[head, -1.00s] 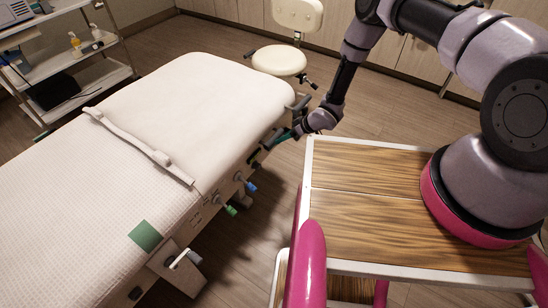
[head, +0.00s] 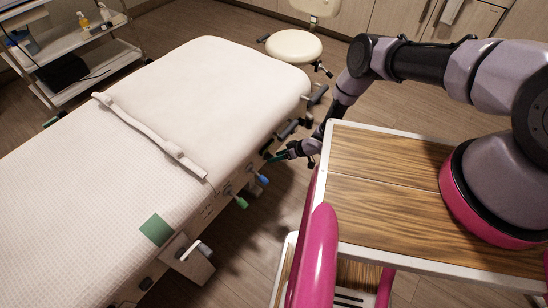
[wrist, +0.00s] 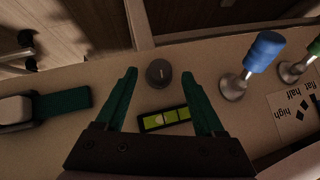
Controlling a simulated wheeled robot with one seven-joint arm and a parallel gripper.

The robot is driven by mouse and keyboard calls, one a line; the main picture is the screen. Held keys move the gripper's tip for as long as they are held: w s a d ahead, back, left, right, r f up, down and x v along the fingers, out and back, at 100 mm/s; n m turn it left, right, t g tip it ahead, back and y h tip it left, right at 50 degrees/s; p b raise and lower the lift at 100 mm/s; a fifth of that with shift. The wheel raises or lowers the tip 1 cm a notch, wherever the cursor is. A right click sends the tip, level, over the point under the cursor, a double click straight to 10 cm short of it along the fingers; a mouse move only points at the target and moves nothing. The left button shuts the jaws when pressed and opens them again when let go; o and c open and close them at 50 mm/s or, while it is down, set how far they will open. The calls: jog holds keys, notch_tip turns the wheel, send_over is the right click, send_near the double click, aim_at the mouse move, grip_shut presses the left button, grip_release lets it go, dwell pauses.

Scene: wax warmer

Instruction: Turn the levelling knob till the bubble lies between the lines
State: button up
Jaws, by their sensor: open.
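A dark round levelling knob (wrist: 159,73) sits on the bed's side panel in the wrist view. My gripper (wrist: 160,76) is open, with its green fingers on either side of the knob and a gap to each. Below the knob is a yellow-green level vial (wrist: 165,118) in a dark frame with dark lines. Its pale bubble (wrist: 158,120) appears left of the middle, at or by the left line; the exact overlap is too small to tell. In the head view my gripper (head: 278,156) is at the bed's side, where knob and vial cannot be made out.
A blue-handled lever (wrist: 264,52) stands right of the knob, with a green-handled lever (wrist: 315,50) beyond and a label (wrist: 297,108) below. A dark green block-like part (wrist: 68,101) is at left. The bed (head: 215,90) and stool (head: 293,47) show in the head view.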

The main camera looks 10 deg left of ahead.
aim_at(269, 157)
jog(key=shift+x, duration=1.05)
grip_shut()
jog(key=n+t+h, duration=0.1)
jog(key=t, duration=0.2)
jog(key=s+n+t+h, duration=0.1)
jog(key=n+t, duration=0.1)
jog(key=n+t+h, duration=0.1)
jog(key=t, duration=0.2)
jog(key=shift+s+a+f+n+t, duration=0.1)
jog(key=shift+s+a+n+t, duration=0.05)
jog(key=shift+a+n+t, duration=0.2)
dwell(0.4)
